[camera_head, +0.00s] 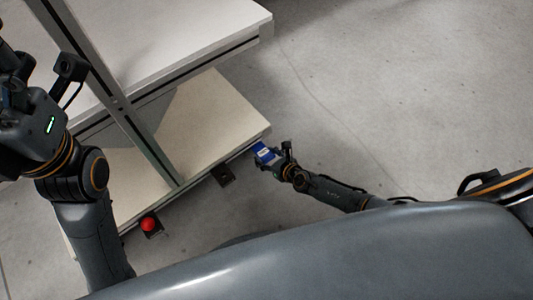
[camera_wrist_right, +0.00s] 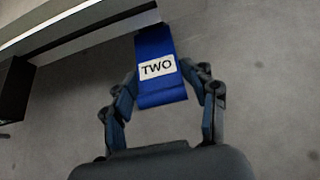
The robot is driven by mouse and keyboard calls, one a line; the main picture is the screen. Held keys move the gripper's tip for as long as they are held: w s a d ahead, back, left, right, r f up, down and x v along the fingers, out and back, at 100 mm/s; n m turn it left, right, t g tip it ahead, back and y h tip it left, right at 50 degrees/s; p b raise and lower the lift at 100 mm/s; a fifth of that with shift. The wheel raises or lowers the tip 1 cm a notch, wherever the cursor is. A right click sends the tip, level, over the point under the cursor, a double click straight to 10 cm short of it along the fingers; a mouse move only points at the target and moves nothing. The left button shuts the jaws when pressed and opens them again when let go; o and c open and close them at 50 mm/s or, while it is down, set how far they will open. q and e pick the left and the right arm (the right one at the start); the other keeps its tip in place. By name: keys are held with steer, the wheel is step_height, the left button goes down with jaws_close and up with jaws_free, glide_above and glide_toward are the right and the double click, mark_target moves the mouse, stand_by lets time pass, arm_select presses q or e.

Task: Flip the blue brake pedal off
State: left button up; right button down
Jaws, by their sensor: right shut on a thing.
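The blue brake pedal (camera_head: 265,152) sits at the lower shelf's right corner, at the edge of the cart frame. In the right wrist view the pedal (camera_wrist_right: 158,50) is a blue plate with a white label reading "TWO", reaching down from the frame's edge. My right gripper (camera_head: 274,160) is at the pedal; in the wrist view its fingers (camera_wrist_right: 162,82) lie on both sides of it, shut on it. My left gripper (camera_head: 14,72) is at the upper left, over the shelf side and away from the pedal; its fingers are partly cut off.
A white two-level shelf cart (camera_head: 210,125) with a grey upright post (camera_head: 115,105) fills the upper left. A red knob (camera_head: 149,224) on a dark base and a dark block (camera_head: 223,176) sit along its lower edge. Grey concrete floor (camera_head: 400,90) is clear to the right.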

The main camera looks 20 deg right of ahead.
steer(key=shift+w+r, duration=0.1)
steer(key=shift+c, duration=1.9)
jaws_free()
steer(key=shift+a, duration=0.1)
steer(key=shift+s+a+r, duration=0.15)
steer(key=shift+s+a, duration=0.1)
steer(key=shift+s, duration=0.1)
steer(key=shift+s+r, duration=0.3)
steer(key=shift+s, duration=0.05)
steer(key=shift+s+d+r, duration=0.2)
steer(key=shift+s+d, duration=0.25)
steer(key=shift+d, duration=0.05)
steer(key=v, duration=0.9)
steer(key=shift+d, duration=0.3)
steer(key=shift+s, duration=0.15)
